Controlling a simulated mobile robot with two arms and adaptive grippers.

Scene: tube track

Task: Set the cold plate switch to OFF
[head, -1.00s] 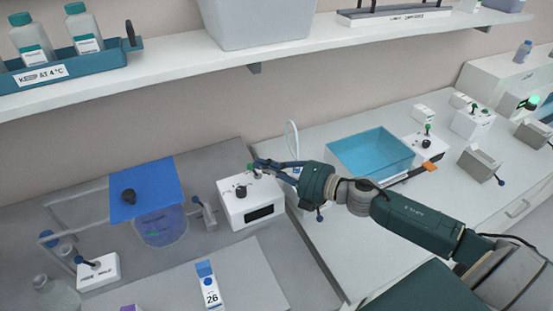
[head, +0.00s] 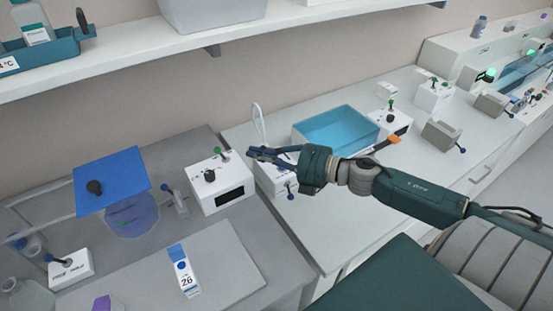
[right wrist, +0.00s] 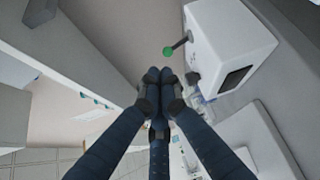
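A white control box (head: 222,190) with a black knob, a dark display window and a green-tipped lever (head: 217,151) stands at the middle of the bench. The lever leans to the left and back; the box's lettering is too small to read. My right gripper (head: 254,153) hovers to the right of the lever, apart from it. In the right wrist view its fingers (right wrist: 160,75) meet at the tips with nothing between them. There the green lever tip (right wrist: 167,51) shows just beyond the fingertips, beside the box (right wrist: 235,45). My left gripper is out of view.
A grey plate (head: 225,270) with a box marked 26 lies in front. A small white switch box (head: 70,268) and a blue-topped vessel (head: 112,180) are to the left. A blue basin (head: 335,130) stands behind my right arm. A shelf (head: 130,65) runs above.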

